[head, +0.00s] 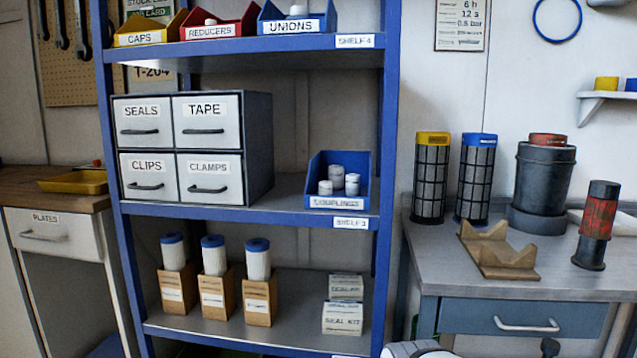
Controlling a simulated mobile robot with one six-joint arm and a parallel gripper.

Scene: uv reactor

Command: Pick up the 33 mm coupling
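A blue open-front bin (362,205) labelled COUPLINGS stands at the right end of the shelf marked SHELF 3. Several white cylindrical couplings are in it: one at the back (336,173), one at the front right (352,184) and a shorter-looking one at the front left (325,187). I cannot read any size on them, so I cannot tell which is 33 mm. My gripper is not in view; only a white and dark part, probably of my arm, shows at the bottom edge.
A cabinet (262,145) of labelled drawers stands left of the bin, with a gap of bare shelf between. A blue upright (389,110) rises just right of the bin. SHELF 4 (250,55) is above. A grey workbench (455,270) with filters and a wooden cradle (497,250) is at right.

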